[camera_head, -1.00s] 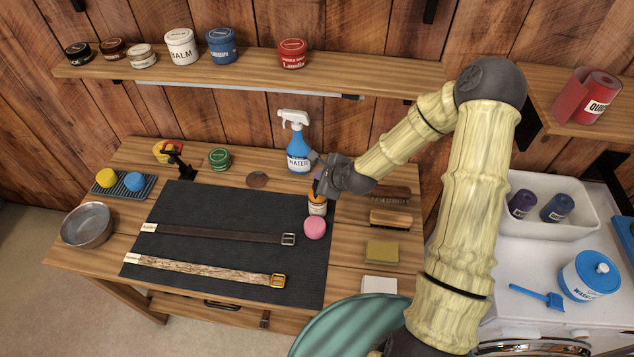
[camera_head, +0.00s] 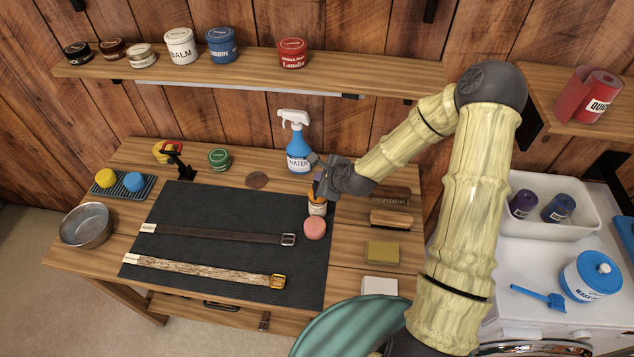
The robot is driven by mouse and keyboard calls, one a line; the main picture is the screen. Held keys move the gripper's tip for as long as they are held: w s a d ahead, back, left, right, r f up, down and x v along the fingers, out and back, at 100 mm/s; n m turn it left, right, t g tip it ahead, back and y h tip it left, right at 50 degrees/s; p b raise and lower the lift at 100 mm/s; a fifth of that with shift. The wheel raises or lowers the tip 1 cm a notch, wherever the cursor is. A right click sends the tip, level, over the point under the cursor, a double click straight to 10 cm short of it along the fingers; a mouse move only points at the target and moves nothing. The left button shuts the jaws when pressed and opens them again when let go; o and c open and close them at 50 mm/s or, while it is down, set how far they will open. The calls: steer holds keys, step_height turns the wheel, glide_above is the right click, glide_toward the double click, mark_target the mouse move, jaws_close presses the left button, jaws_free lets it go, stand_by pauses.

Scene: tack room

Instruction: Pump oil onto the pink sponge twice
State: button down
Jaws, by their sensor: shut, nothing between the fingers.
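The round pink sponge (camera_head: 315,229) lies near the right edge of the dark mat (camera_head: 200,207). It looks salmon-toned. A small bottle with an orange and white label (camera_head: 317,208) stands just behind the sponge, apparently the oil pump bottle. My gripper (camera_head: 320,188) is shut and empty, at the top of this bottle. It hides the bottle's pump head, so I cannot tell whether the fingers touch it.
A blue spray bottle (camera_head: 298,148) labelled water stands close behind my gripper. Two belts (camera_head: 215,235) lie on the mat. Brushes (camera_head: 390,220) and a yellow-brown block (camera_head: 382,251) line the right side. A metal bowl (camera_head: 86,226) sits at the left.

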steer(key=shift+r, duration=0.25)
steer(key=shift+r+p, duration=2.5)
steer(key=shift+r, duration=0.6)
stand_by(0.5)
steer(key=shift+s+f+n, duration=0.1)
steer(key=shift+s+n, duration=0.1)
steer(key=shift+n, duration=0.2)
steer(key=s+d+r+n+g+h+b, duration=0.2)
steer(key=s+d+n, duration=0.3)
steer(key=s+n, duration=0.5)
steer(key=s+d+r+n+g+h+b, duration=0.2)
steer(key=s+d+r+n+g+b, duration=0.1)
steer(key=s+n, duration=0.7)
steer(key=d+r+b, duration=0.1)
steer(key=d+b, duration=0.1)
steer(key=shift+s+d+r+h+b, duration=0.15)
steer(key=shift+s+d+h+b, duration=0.15)
steer(key=shift+s+d+h, duration=0.1)
